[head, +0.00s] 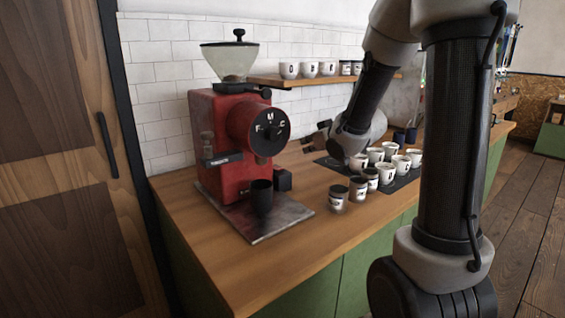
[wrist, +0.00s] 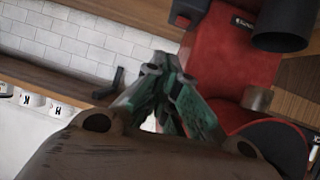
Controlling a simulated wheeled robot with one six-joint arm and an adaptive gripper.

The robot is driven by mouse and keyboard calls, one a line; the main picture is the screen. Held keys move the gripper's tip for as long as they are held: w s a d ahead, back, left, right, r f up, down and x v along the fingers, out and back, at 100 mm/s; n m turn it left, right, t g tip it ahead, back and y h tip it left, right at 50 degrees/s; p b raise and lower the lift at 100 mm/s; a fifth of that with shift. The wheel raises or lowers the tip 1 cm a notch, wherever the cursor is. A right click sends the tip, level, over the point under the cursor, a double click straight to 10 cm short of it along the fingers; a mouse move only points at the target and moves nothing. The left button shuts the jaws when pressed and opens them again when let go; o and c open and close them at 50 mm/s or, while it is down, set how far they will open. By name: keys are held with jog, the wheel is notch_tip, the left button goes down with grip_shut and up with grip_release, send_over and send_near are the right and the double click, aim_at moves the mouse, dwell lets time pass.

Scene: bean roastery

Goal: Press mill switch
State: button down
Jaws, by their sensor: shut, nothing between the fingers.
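The red coffee mill (head: 220,135) stands on the wooden counter at the left of the head view, with a clear hopper on top and a dark round dial marked with letters. A small black box (head: 283,180) sits low on its right side and may be the switch; a dark part (wrist: 188,12) at the top of the wrist view looks like it. The mill's red body (wrist: 238,50) fills the right of that view. My gripper (wrist: 162,68) is shut and empty, pointing towards the wall beside the mill. Whether it touches the mill cannot be told.
A black cup (head: 262,196) stands on the mill's tray. Several cups (head: 387,172) stand on a dark mat to the right, with metal tins (head: 358,189) in front. A wall shelf (head: 300,80) holds more cups. The counter front is clear.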

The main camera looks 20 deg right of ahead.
jog(key=shift+w+a+f+n+t+y, duration=0.2)
jog(key=shift+w+a+f+y, duration=0.15)
jog(key=shift+w+a+y, duration=0.15)
jog(key=shift+w+a+f+n+t+y, duration=0.1)
jog(key=shift+w+a+f+t+y, duration=0.15)
jog(key=shift+w+a+y, duration=0.25)
jog(key=shift+f, duration=0.1)
send_over(277, 168)
jog(key=s+d, duration=0.1)
jog(key=s, duration=0.2)
notch_tip(277, 168, down, 3)
jog(key=shift+f, duration=0.15)
notch_tip(277, 168, down, 3)
jog(key=shift+w+f, duration=0.1)
jog(key=shift+f, duration=0.5)
jog(key=shift+s+f, duration=0.2)
jog(key=shift+f, duration=0.2)
jog(key=shift+r, duration=0.15)
